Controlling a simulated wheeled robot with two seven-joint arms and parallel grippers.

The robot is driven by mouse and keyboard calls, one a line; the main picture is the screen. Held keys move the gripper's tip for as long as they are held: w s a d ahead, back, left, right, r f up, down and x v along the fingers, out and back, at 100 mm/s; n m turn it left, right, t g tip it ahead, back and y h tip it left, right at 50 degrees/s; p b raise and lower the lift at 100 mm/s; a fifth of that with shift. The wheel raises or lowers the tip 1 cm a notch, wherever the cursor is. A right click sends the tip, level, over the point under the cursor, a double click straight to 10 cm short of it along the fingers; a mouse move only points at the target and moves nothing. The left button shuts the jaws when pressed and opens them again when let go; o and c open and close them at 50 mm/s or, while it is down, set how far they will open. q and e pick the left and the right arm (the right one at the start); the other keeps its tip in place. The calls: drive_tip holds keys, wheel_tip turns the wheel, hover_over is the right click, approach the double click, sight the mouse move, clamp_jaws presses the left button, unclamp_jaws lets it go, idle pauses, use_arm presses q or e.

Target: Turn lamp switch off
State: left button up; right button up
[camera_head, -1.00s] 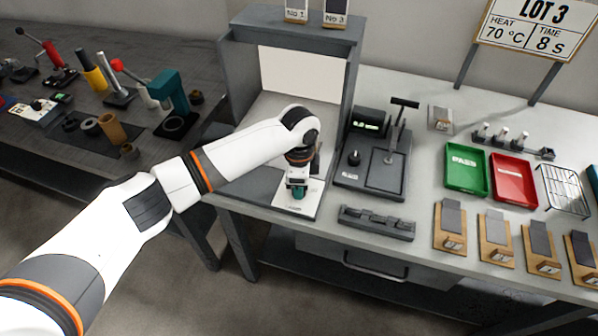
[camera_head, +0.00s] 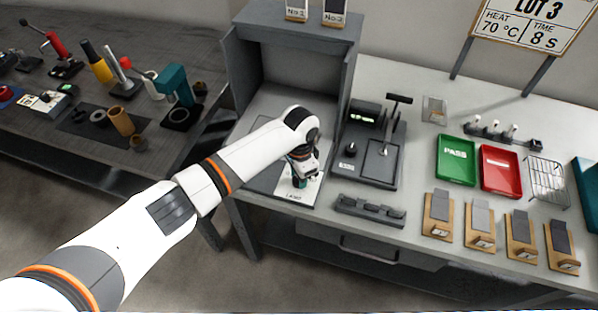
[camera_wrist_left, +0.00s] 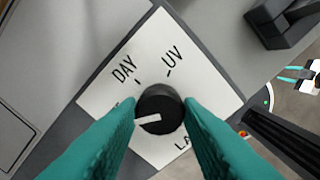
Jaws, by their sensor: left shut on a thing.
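The lamp switch is a round black knob (camera_wrist_left: 160,101) with a white pointer, on a white label plate (camera_wrist_left: 103,92). In the left wrist view the plate reads DAY, UV and part of LAMP; another label is mostly hidden by a finger. The pointer aims left and slightly down, towards that hidden label. My left gripper (camera_wrist_left: 160,115) is shut on the knob, with a teal finger on each side. In the head view my left gripper (camera_head: 301,180) is low over the plate (camera_head: 298,196) at the booth's front. A small white and teal shape at the wrist view's right edge seems to be my right gripper.
The grey booth (camera_head: 236,75) rises behind the switch, its inside dim. A black device (camera_head: 370,165) and a dark grey rack (camera_head: 369,209) stand to the right. Green (camera_head: 455,160) and red (camera_head: 501,170) trays lie further right. A cluttered dark bench is at left.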

idle(0.3)
use_arm(q)
drive_tip(key=o, duration=1)
drive_tip(key=shift+c, duration=0.2)
wheel_tip(320, 180, up, 12)
drive_tip(key=b, duration=0.1)
drive_tip(key=shift+b, duration=0.35)
